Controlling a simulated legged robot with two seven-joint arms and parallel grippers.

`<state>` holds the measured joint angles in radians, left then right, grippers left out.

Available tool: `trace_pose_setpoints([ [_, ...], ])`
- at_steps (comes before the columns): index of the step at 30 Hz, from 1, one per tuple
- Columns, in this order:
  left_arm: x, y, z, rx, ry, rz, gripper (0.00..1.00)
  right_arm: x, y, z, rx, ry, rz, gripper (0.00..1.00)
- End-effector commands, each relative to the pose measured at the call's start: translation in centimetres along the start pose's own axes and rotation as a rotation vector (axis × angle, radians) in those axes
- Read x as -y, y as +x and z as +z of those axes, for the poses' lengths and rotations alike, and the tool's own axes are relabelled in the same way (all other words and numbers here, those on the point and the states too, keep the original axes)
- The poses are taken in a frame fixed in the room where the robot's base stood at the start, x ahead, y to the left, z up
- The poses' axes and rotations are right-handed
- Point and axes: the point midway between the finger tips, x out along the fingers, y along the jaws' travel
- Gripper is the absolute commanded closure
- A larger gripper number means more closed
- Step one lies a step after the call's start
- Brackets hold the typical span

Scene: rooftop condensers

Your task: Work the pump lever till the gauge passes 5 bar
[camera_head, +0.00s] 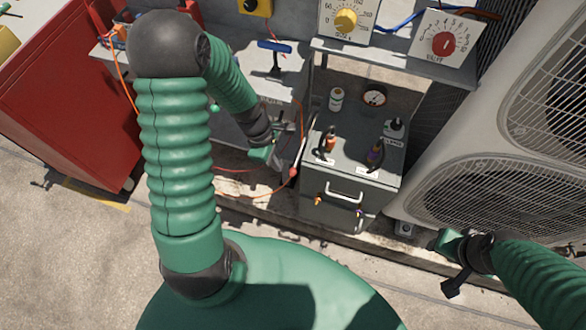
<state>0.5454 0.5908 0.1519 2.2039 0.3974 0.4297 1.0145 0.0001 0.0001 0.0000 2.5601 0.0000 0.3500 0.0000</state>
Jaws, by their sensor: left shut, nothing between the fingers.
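A small round white gauge (374,97) is set at the back of the grey box's top; its numbers are too small to read. A blue T-shaped handle (274,46) stands upright on the grey bench behind my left arm; I cannot tell whether it is the pump lever. My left gripper (272,166) is shut and empty, left of the grey box, in front of the bench and below the blue handle. My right gripper (449,266) is low at the right, in front of the condenser and away from the box; its finger opening is unclear.
A red cabinet (75,90) is left, a condenser (480,140) right. An orange cable runs beside my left gripper.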

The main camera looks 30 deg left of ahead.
Motion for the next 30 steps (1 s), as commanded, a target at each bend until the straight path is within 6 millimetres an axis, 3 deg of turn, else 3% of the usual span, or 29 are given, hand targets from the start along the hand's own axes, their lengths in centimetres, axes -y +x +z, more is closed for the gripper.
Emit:
trace_pose_setpoints([
  [3, -0.1, -3.6, 0.1, -0.002, 0.000, 0.005, 1.00, 0.0, -1.6, -0.4, 0.000, 0.000, 0.000, 0.62],
  [15, -0.1, -12.7, -0.1, 0.000, 0.000, 0.002, 1.00, 0.0, -4.3, -1.0, 0.000, 0.000, 0.000, 0.62],
  [21, -0.1, -14.3, -0.1, 0.001, -0.001, -0.002, 1.00, 0.0, -4.7, -1.1, 0.000, 0.000, 0.000, 0.62],
  [30, -0.1, -14.4, -0.2, 0.001, -0.001, -0.002, 1.00, 0.0, -4.6, -1.1, 0.000, 0.000, 0.000, 0.62],
])
